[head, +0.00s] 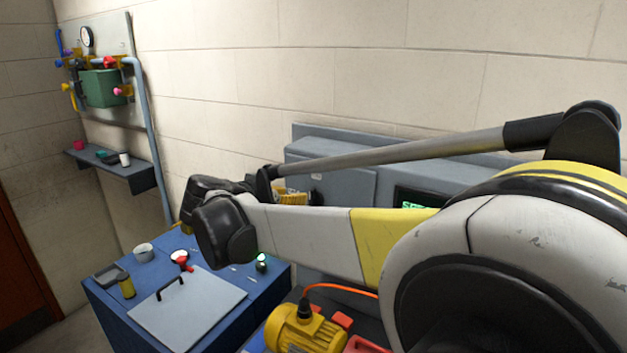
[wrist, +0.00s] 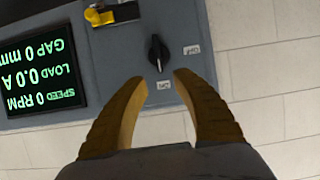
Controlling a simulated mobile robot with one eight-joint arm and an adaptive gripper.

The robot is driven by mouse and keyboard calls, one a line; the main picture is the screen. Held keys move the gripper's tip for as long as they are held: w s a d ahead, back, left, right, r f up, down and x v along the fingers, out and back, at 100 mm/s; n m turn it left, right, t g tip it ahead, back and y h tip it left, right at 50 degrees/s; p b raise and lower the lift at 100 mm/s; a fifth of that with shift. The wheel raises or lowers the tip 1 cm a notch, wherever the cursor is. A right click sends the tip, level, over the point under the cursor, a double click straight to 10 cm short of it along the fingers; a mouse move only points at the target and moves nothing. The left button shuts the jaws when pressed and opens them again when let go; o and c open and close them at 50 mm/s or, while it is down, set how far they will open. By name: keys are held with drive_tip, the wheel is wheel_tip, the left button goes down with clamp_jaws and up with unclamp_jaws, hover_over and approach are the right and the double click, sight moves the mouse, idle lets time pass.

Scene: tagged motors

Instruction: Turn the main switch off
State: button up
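The main switch is a black rotary knob (wrist: 157,54) on a grey panel, upside down in the wrist view. A small white label (wrist: 192,49) beside it seems to read OFF, and another label (wrist: 163,85) below it seems to read ON. The knob's long axis points roughly at the lower label. My gripper (wrist: 159,80) is open and empty, its two curved fingers spread just below the knob in the picture. The knob lies beyond the gap between the fingertips; I see no contact. In the head view my arm hides the switch.
A screen (wrist: 40,65) with green readings shows zero RPM and zero load. A yellow part (wrist: 97,16) sits near the knob. In the head view, a yellow motor (head: 303,330), a blue bench (head: 110,310) with a grey lid (head: 190,312), and a wall shelf (head: 115,172) surround my arm.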

sight(313, 201)
drive_tip(key=x, duration=1)
drive_tip(key=shift+w+d, duration=0.2)
clamp_jaws()
